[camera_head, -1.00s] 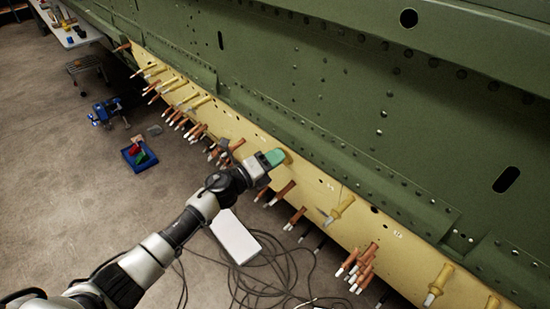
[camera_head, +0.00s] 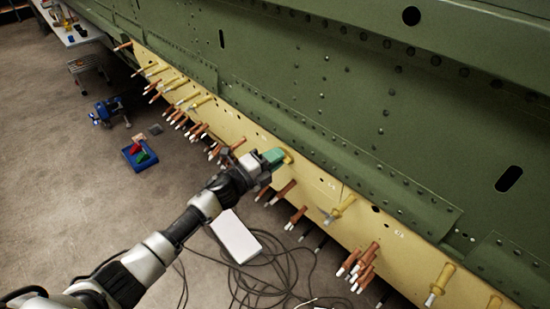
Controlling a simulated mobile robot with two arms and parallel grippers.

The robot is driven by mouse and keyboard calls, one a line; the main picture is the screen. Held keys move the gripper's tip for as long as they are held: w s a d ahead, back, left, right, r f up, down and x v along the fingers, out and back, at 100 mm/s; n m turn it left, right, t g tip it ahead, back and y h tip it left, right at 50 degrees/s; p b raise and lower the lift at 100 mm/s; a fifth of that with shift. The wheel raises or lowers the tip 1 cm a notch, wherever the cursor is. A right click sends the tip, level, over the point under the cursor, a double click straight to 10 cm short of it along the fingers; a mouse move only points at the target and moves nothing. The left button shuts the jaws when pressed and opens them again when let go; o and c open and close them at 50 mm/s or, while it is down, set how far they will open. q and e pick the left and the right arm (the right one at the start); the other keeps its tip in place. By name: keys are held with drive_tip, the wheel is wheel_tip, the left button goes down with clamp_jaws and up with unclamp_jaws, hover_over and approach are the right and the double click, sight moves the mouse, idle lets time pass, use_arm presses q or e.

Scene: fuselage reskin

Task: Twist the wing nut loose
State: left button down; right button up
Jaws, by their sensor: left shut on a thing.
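My left gripper (camera_head: 275,157) reaches the yellow strip (camera_head: 318,180) along the lower edge of the green fuselage. Its green fingertips are shut on a yellow wing-nut fastener (camera_head: 288,158) that stands out of the strip. Only a small yellow part shows beyond the fingertips; the wing nut itself is hidden by the gripper. Another yellow fastener (camera_head: 341,208) stands free to the lower right, and one more (camera_head: 440,280) is further along. My right gripper is not in view.
Copper-coloured fasteners (camera_head: 283,191) stick out close below my gripper, with a cluster (camera_head: 362,262) at the lower right. A white box (camera_head: 235,236) and loose black cables (camera_head: 275,275) lie on the floor. A blue tray (camera_head: 139,155) is at the left.

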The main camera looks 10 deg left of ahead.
use_arm(q)
drive_tip(key=shift+r, duration=0.2)
idle(0.3)
drive_tip(key=c, duration=1.2)
unclamp_jaws()
drive_tip(key=shift+w+f, duration=0.1)
drive_tip(key=b+v, duration=0.2)
drive_tip(key=v, duration=0.8)
drive_tip(key=shift+s+a+b, duration=0.25)
drive_tip(key=shift+s+b, duration=0.05)
drive_tip(key=shift+b, duration=0.1)
drive_tip(key=shift+o, duration=0.5)
